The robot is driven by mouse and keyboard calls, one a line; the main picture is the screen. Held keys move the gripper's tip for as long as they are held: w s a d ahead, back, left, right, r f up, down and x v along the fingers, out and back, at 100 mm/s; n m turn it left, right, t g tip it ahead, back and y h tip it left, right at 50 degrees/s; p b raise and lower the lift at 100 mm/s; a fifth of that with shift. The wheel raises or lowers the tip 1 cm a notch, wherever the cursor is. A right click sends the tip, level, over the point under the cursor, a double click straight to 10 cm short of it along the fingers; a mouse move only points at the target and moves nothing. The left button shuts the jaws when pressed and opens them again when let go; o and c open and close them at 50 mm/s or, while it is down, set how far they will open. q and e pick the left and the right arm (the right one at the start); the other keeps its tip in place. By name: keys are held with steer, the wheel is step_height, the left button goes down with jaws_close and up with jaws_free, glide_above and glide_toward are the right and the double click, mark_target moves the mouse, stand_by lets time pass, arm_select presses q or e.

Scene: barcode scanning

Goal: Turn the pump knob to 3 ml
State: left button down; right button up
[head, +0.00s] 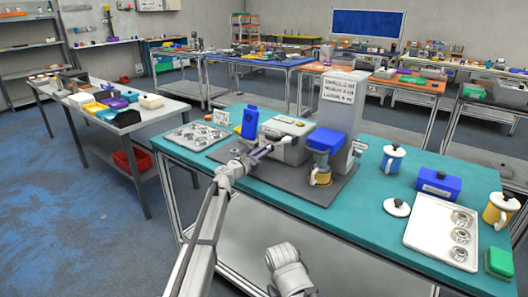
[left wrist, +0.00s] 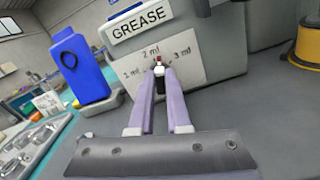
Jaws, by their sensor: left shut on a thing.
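The grease pump (head: 285,146) is a grey box on a dark mat on the teal table. In the left wrist view its front has a GREASE label (left wrist: 141,19) and a pale dial plate with 1 ml at left, 2 ml at top and 3 ml at right. The small dark knob (left wrist: 159,71) has a red mark near its top, just below 2 ml. My left gripper (head: 264,151) is shut on the knob, its two purple fingers (left wrist: 159,84) on either side. They partly hide the knob. My right gripper's fingers are not in view.
A metal tray (head: 195,136) lies left; a white tray (head: 425,230), lidded mugs and a blue box (head: 438,187) lie right.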

arm_select(q)
steer(key=m, duration=0.4)
steer(key=shift+s+d+f+m, duration=0.1)
steer(key=shift+s+d+m, duration=0.05)
steer(key=shift+m, duration=0.15)
steer(key=shift+f+m, duration=0.1)
steer(key=shift+m, duration=1.8)
steer(key=shift+d, duration=0.1)
steer(key=c, duration=0.9)
jaws_free()
steer(key=v, duration=0.8)
